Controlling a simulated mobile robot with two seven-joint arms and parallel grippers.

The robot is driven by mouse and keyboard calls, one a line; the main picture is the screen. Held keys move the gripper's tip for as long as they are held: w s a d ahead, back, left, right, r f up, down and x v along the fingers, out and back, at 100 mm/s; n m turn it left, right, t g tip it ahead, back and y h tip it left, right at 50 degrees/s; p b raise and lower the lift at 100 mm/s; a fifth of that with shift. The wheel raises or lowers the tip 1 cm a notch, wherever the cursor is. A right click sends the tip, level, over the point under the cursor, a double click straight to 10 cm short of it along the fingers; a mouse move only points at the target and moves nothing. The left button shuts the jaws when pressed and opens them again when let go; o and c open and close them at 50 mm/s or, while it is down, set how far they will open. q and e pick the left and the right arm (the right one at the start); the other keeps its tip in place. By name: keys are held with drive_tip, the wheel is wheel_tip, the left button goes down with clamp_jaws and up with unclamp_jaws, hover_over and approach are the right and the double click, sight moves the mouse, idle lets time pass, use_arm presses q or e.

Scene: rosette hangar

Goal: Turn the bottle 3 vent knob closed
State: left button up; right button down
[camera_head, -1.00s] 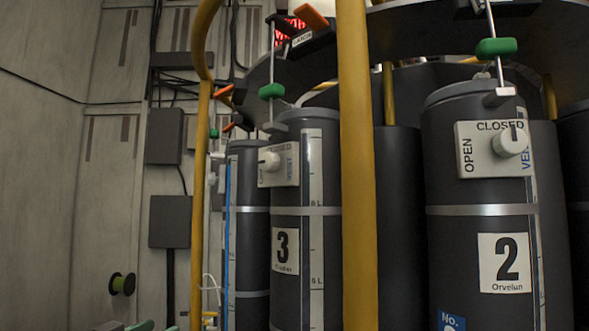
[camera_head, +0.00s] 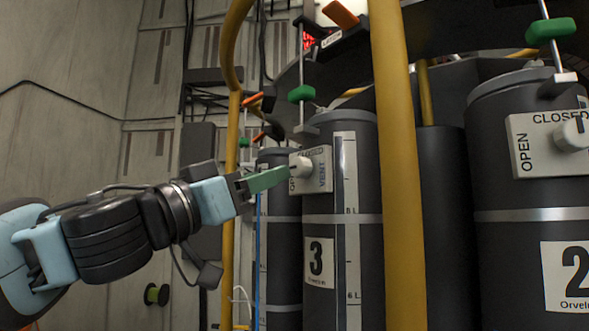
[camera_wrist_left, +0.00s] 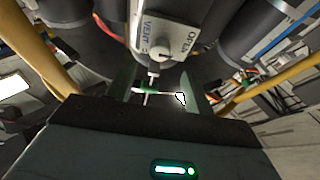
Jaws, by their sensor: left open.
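Bottle 3 (camera_head: 350,235) is a dark grey cylinder with a "3" label. Its white vent plate (camera_head: 323,178) carries a round white knob (camera_head: 299,166), with CLOSED along the top, VENT at the right and OPEN partly hidden at the left. My left gripper (camera_head: 268,179) comes in from the left, its green fingertip close to the knob. In the left wrist view the plate (camera_wrist_left: 182,35) and knob (camera_wrist_left: 160,53) lie ahead between the two open fingers (camera_wrist_left: 160,82), which hold nothing. I cannot tell whether a finger touches the knob. My right gripper is not in view.
A yellow upright rail (camera_head: 398,200) stands between bottle 3 and bottle 2 (camera_head: 525,240). Another yellow rail (camera_head: 230,200) stands left of bottle 3, behind my left arm. Green-handled rods (camera_head: 301,94) hang above the bottles. Room is free at the far left.

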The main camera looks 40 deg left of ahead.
sight(296, 167)
use_arm(q)
drive_tip(key=shift+x, duration=3.45)
drive_tip(key=shift+f, duration=0.1)
drive_tip(key=c, duration=1)
